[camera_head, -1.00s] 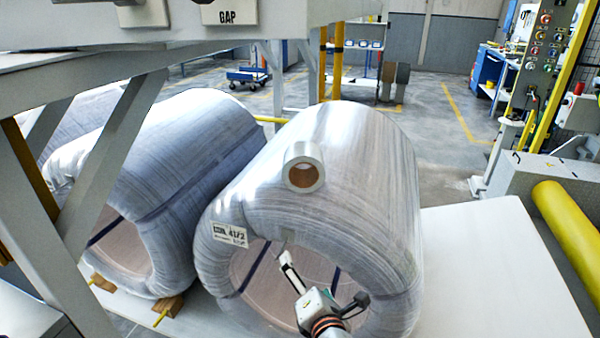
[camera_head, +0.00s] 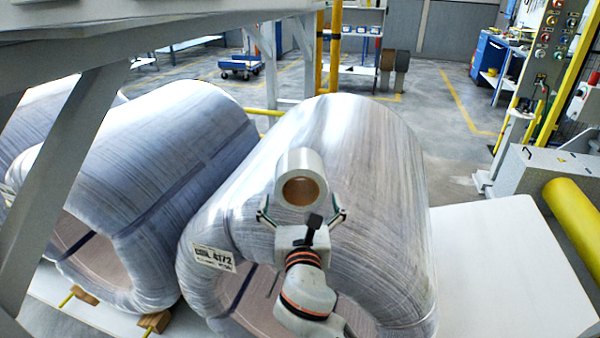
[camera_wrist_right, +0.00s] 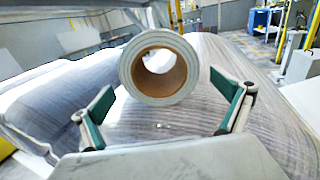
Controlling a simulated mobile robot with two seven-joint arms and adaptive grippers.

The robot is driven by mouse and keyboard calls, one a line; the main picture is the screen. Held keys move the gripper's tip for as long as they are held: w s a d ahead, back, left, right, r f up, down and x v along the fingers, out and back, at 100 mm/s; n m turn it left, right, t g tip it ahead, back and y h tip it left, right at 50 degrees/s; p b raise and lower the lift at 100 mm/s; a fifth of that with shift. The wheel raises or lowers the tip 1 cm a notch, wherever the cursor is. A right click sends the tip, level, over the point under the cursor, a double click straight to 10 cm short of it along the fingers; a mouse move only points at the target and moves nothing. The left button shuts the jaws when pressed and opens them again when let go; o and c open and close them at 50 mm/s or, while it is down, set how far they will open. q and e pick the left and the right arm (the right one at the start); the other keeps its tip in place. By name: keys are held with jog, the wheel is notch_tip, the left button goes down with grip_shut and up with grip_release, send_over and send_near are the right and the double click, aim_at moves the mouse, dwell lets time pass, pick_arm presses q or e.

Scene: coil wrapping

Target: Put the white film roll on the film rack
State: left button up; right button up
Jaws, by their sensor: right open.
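The white film roll (camera_head: 301,165) with a brown core lies on top of the large wrapped coil (camera_head: 365,160) in the head view, its open end facing me. It also shows in the right wrist view (camera_wrist_right: 158,66). My right gripper (camera_head: 302,212) is open just in front of the roll, its two fingers spread to either side and a little below it. In the right wrist view the green-padded fingers (camera_wrist_right: 165,108) are empty and apart from the roll. My left gripper is not in view. I cannot make out the film rack.
A second wrapped coil (camera_head: 150,170) lies at the left. A grey machine frame (camera_head: 75,150) crosses the left side. A yellow cylinder (camera_head: 575,215) and a control panel (camera_head: 550,45) stand at the right. The white surface (camera_head: 500,260) at the right is clear.

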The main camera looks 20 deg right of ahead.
aim_at(300, 192)
jog(key=shift+b+x, duration=0.35)
jog(key=shift+x, duration=3.15)
jog(key=shift+r, duration=0.1)
jog(key=c, duration=1.5)
jog(key=shift+r, duration=0.1)
jog(key=c, duration=0.4)
